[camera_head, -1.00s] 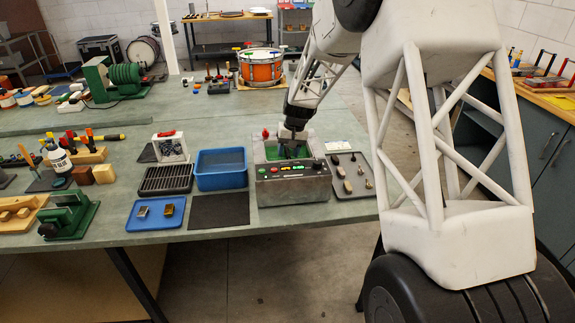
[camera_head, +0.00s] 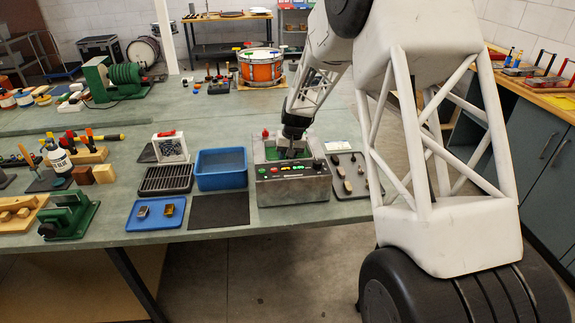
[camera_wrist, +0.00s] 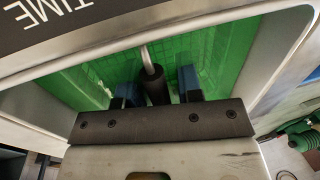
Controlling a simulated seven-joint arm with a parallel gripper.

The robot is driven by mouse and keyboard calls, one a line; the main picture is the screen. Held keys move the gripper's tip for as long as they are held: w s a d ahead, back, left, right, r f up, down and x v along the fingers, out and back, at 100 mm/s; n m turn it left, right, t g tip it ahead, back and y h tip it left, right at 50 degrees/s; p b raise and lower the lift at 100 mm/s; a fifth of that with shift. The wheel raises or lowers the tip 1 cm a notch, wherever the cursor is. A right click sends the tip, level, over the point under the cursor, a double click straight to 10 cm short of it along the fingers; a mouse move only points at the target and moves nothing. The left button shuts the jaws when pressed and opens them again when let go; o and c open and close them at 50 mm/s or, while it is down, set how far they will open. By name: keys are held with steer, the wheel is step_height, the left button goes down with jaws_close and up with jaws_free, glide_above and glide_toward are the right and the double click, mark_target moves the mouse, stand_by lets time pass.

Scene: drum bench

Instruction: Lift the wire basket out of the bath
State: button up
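The bath is a grey metal box (camera_head: 294,190) with a row of coloured buttons on its front and green liquid inside. My gripper (camera_head: 290,152) reaches down into its open top. In the wrist view, my gripper (camera_wrist: 159,90) has its two blue-tipped fingers apart, one on each side of a black upright handle (camera_wrist: 154,86) on a metal rod. A narrow gap seems to show on both sides of the handle. The wire basket (camera_wrist: 205,45) shows as a fine grid in the green; most of it is hidden by my gripper and the bath's walls.
A blue tub (camera_head: 221,170) and a black drain rack (camera_head: 166,180) stand left of the bath. A dark mat (camera_head: 218,211) and a blue tray (camera_head: 155,215) lie in front of them. A grey tray with small parts (camera_head: 347,174) is close on the right.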

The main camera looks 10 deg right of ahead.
jaws_close()
steer(key=shift+r, duration=0.15)
steer(key=shift+r, duration=4.9)
steer(key=shift+r, duration=0.15)
